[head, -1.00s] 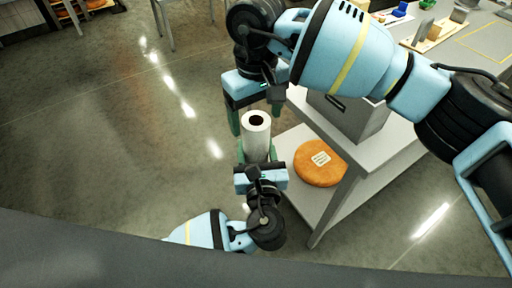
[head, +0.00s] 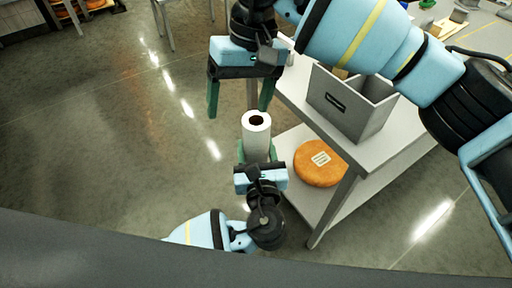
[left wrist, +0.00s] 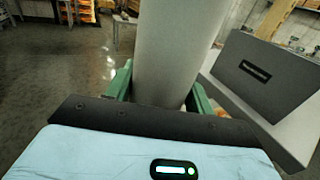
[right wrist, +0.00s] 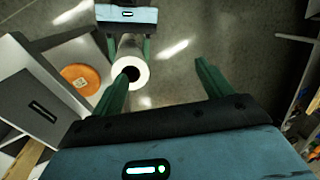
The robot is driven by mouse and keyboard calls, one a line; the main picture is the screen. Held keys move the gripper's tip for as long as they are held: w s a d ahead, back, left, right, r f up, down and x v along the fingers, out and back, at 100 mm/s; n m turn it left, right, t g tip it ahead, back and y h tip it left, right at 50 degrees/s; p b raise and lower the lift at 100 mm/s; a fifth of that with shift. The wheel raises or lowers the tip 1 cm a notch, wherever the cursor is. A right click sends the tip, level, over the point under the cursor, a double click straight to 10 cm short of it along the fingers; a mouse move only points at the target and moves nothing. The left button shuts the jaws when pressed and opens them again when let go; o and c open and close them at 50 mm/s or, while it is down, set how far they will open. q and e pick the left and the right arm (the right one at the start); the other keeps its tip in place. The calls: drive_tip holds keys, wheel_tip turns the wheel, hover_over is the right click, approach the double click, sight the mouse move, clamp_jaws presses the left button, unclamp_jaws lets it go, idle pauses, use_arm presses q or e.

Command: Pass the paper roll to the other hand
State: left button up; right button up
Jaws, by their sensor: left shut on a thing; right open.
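The paper roll (head: 257,140) is white and upright, with a dark hole in its top end. My left gripper (head: 258,158) is shut on its lower part; in the left wrist view the roll (left wrist: 178,50) stands between the green fingers. My right gripper (head: 238,104) is open and empty, above the roll and a little to its left, apart from it. In the right wrist view the roll (right wrist: 131,72) shows beyond the left finger, held by my left gripper (right wrist: 128,42), and nothing is between the right gripper's fingers (right wrist: 163,80).
A table (head: 376,150) with a lower shelf stands right of the roll. A grey box (head: 345,112) is on its top, and an orange cheese wheel (head: 318,172) lies on the shelf. The floor left of the roll is clear.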

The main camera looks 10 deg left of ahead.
drive_tip(key=s+a+r+m+g+y, duration=0.2)
drive_tip(key=s+a+m+g+y, duration=0.3)
drive_tip(key=s+m+g+y, duration=0.45)
drive_tip(key=w+d+r+m+t+y, duration=0.1)
drive_tip(key=w+d+m+t+y, duration=0.5)
drive_tip(key=m, duration=0.6)
drive_tip(key=w+d+m+t+y, duration=0.1)
drive_tip(key=d+m+t+y, duration=0.25)
drive_tip(key=m+y, duration=0.7)
drive_tip(key=w+d+f+m+t+h, duration=0.2)
drive_tip(key=d+f+m+t+h, duration=0.4)
drive_tip(key=m, duration=0.5)
drive_tip(key=w+d+f+m+t+h, duration=0.1)
drive_tip(key=d+f+m+t+h, duration=0.3)
drive_tip(key=f+m+t, duration=0.55)
drive_tip(key=w+d+f+m+t+h, duration=0.25)
drive_tip(key=f+m+t+h, duration=0.3)
drive_tip(key=m, duration=0.65)
drive_tip(key=s+d+f+m+g+h, duration=0.3)
drive_tip(key=s+f+m, duration=0.1)
drive_tip(key=s+f, duration=0.4)
drive_tip(key=s+d+f+m+g+h, duration=0.3)
drive_tip(key=s+d+f+m+h, duration=0.1)
drive_tip(key=s+f, duration=0.5)
drive_tip(key=s+d+f+m+g+h, duration=0.3)
drive_tip(key=s+d+f+m+g, duration=0.1)
drive_tip(key=s+f, duration=0.4)
drive_tip(key=shift+s+d+f, duration=0.2)
drive_tip(key=shift+s+f, duration=0.15)
drive_tip(key=shift+s, duration=0.85)
